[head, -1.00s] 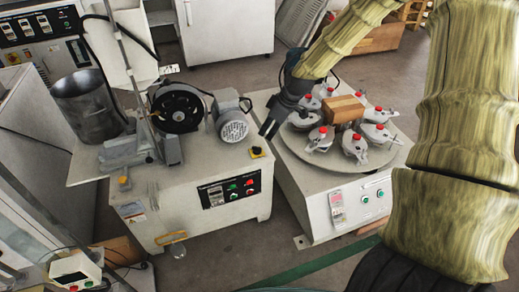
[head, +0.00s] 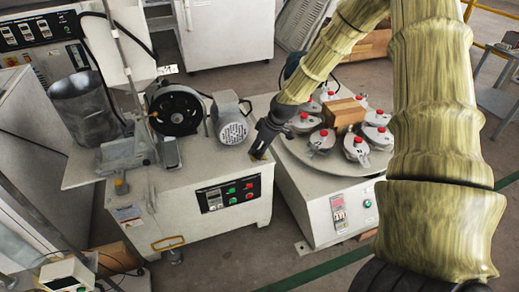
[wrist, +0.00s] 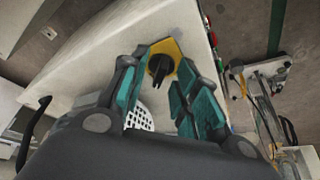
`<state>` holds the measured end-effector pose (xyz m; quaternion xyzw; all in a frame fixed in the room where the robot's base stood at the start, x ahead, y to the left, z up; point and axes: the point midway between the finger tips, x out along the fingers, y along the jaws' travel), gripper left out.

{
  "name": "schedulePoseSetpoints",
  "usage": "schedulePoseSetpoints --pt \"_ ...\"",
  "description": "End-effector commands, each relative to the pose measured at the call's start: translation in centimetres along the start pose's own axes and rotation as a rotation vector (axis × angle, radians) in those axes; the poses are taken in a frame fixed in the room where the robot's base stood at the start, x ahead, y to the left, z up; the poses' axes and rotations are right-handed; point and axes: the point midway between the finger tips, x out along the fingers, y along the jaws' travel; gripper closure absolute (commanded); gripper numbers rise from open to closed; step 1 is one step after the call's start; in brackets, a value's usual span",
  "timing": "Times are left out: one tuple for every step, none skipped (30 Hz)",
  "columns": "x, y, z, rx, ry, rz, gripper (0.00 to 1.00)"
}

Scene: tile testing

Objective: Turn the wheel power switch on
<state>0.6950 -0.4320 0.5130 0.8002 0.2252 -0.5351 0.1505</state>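The wheel power switch is a black rotary knob (wrist: 160,66) on a yellow plate (wrist: 172,47), on the top corner of the white grinding machine (head: 190,200). In the wrist view the knob lies between and just beyond my teal fingers. My gripper (wrist: 158,84) is open, with one finger on each side of the knob and nothing held. I cannot tell whether the fingers touch it. In the head view my gripper (head: 258,152) points down at the machine's right corner and mostly hides the switch. The dark grinding wheel (head: 176,110) stands behind, to the left.
A grey motor (head: 232,130) sits close to the left of my gripper. A control panel (head: 228,193) with green and red buttons is on the machine's front. A round turntable (head: 300,152) with several red-topped clamps and a cardboard box (head: 342,113) stands to the right.

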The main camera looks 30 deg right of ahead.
Motion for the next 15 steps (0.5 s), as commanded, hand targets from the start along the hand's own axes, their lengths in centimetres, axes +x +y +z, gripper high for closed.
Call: schedulePoseSetpoints --pt "0.04 0.0 -0.02 0.0 0.0 0.0 0.7" --pt "0.04 0.0 -0.02 0.0 0.0 0.0 0.7" --pt "0.03 0.0 -0.03 0.0 0.0 0.0 0.7" --pt "0.03 0.0 -0.03 0.0 0.0 0.0 0.7" --pt "0.02 0.0 -0.03 0.0 0.0 0.0 0.7" --pt "0.02 0.0 -0.03 0.0 0.0 0.0 0.7" --pt "0.01 0.0 -0.03 0.0 0.0 0.0 0.7" --pt "0.01 0.0 -0.02 0.0 0.0 0.0 0.75" --pt "0.01 -0.01 -0.02 0.0 0.0 0.0 0.82" --pt "0.01 0.0 -0.02 0.0 0.0 0.0 0.88" --pt "0.01 0.0 -0.01 0.0 0.0 0.0 0.93" --pt "0.01 0.0 -0.01 0.0 0.0 0.0 1.0" --pt "0.0 0.0 -0.01 0.0 0.0 0.0 1.0" --pt "0.0 0.0 -0.01 0.0 0.0 0.0 1.0" --pt "0.0 0.0 -0.01 0.0 0.0 0.0 1.0"
